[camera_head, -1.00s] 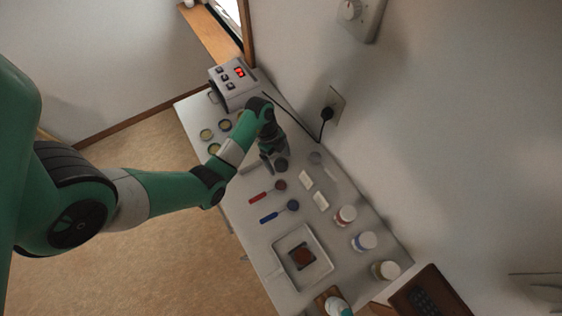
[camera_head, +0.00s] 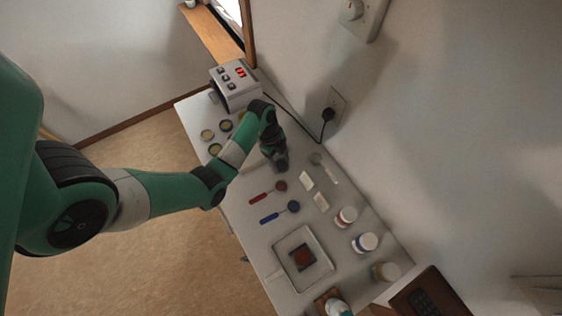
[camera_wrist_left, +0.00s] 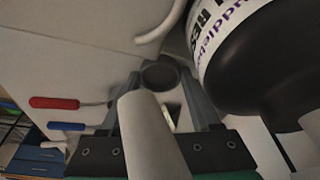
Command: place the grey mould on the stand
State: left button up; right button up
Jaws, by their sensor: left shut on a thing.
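My left gripper (camera_head: 278,163) is low over the middle of the white table, pointing down. In the left wrist view its fingers (camera_wrist_left: 160,78) are shut on a dark grey round piece, the grey mould (camera_wrist_left: 160,74). In the head view the gripper hides most of the mould. A pale cylinder (camera_wrist_left: 150,135) stands between the fingers and the wrist camera; I cannot tell whether it is the mould's handle. I cannot make out which thing is the stand. My right gripper is not in view.
A red-handled tool (camera_head: 262,194) and a blue-handled tool (camera_head: 272,215) lie near the gripper. A grey device with a red display (camera_head: 234,84) stands at the table's far end. Several jars (camera_head: 365,242) line the wall side. A tray (camera_head: 284,246) is nearer the front.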

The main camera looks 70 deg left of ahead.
aim_at(280, 166)
pick_arm(q)
jog(key=shift+r, duration=0.55)
notch_tip(280, 166, up, 3)
jog(key=shift+d+f+p, duration=0.1)
jog(key=shift+d+p, duration=0.05)
jog(key=shift+p, duration=0.7)
jog(key=s+d+r+p, duration=0.2)
jog(key=d+r+p, duration=0.25)
jog(key=d, duration=0.25)
jog(key=s+d+r+p, duration=0.3)
jog(key=d+r+p, duration=0.1)
jog(key=d+r, duration=0.15)
notch_tip(280, 166, up, 8)
jog(key=p, duration=0.8)
jog(key=shift+w+d+f, duration=0.15)
jog(key=shift+w+d, duration=0.05)
jog(key=shift+d, duration=0.05)
